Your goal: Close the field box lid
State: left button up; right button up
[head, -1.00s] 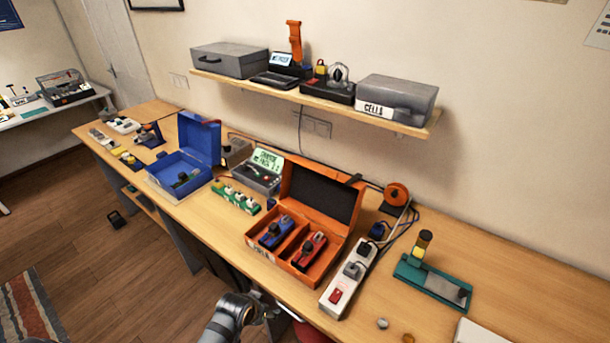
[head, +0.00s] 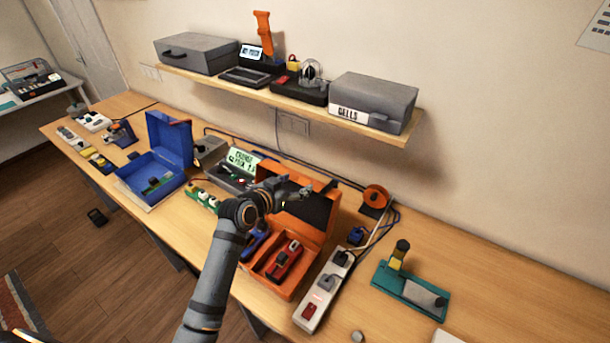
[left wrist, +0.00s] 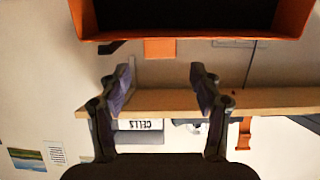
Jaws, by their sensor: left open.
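An orange box (head: 283,287) stands open on the workbench, its dark-lined lid (head: 318,231) raised at the back. A red tool (head: 285,260) and a partly hidden blue tool (head: 254,243) lie in it. My left gripper (head: 304,191) is in front of the upper part of the lid and hides some of it. In the left wrist view, which is upside down, the lid's orange rim (left wrist: 190,39) and dark lining show at the top. The left gripper's fingers (left wrist: 160,82) are apart with nothing between them. My right gripper is not in view.
A blue box (head: 150,184) stands open to the left, beside a grey charger with a lit screen (head: 242,159). A white power strip (head: 322,290) and a teal stand (head: 410,290) lie to the right. A wall shelf (head: 230,88) holds grey cases above.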

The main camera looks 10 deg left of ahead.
aim_at(305, 179)
pick_arm(q)
jog(key=p+x, duration=0.1)
jog(key=x, duration=0.5)
jog(key=shift+w+f, duration=0.1)
jog(key=shift+d, duration=0.1)
jog(key=shift+c, duration=1.2)
jog(key=c, duration=0.4)
grip_shut()
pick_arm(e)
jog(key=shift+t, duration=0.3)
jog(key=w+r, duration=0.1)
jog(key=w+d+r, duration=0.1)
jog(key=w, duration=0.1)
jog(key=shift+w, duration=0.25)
